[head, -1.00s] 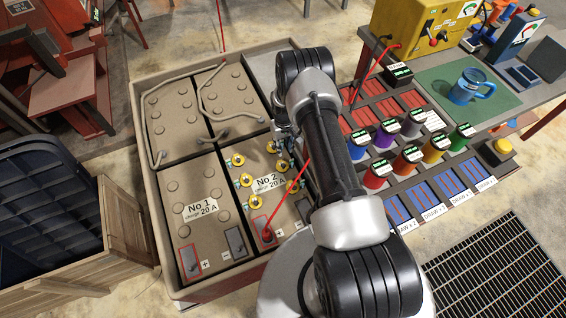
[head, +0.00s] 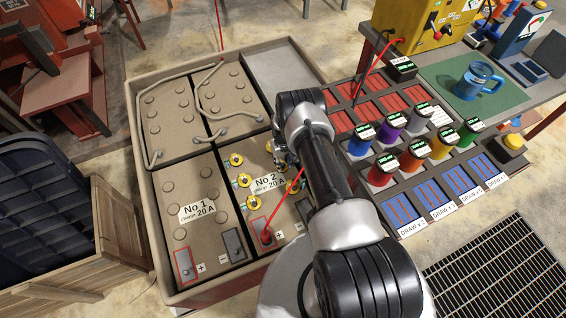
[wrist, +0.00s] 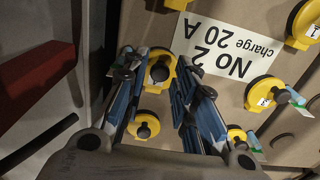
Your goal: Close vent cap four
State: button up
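The No 2 battery (head: 285,207) carries several yellow vent caps, one of them on its left side (head: 236,159). My gripper (head: 284,155) is low over the battery's upper right part. In the wrist view my gripper (wrist: 163,92) is open, its two fingers apart. A yellow cap with a dark knob (wrist: 160,73) shows between the fingertips, and a second yellow cap (wrist: 145,124) lies nearer the palm. Another cap (wrist: 264,93) stands to the right with a blue-green part beside it. I cannot read which cap is number four. My arm hides part of the battery in the head view.
The No 1 battery (head: 203,190) is at the left in the same tray. A red lead (head: 284,205) rises from the No 2 battery's terminal close to my arm. A bench with coloured cans (head: 410,155) stands at the right. A wooden crate (head: 120,225) is at far left.

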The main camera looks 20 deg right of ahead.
jog(key=shift+c, duration=0.2)
grip_shut()
jog(key=shift+s+t+p, duration=0.25)
jog(key=shift+t+p, duration=0.15)
jog(key=shift+p, duration=0.35)
jog(key=shift+f+t, duration=0.25)
jog(key=shift+t, duration=0.05)
jog(key=shift+o, duration=0.2)
grip_release()
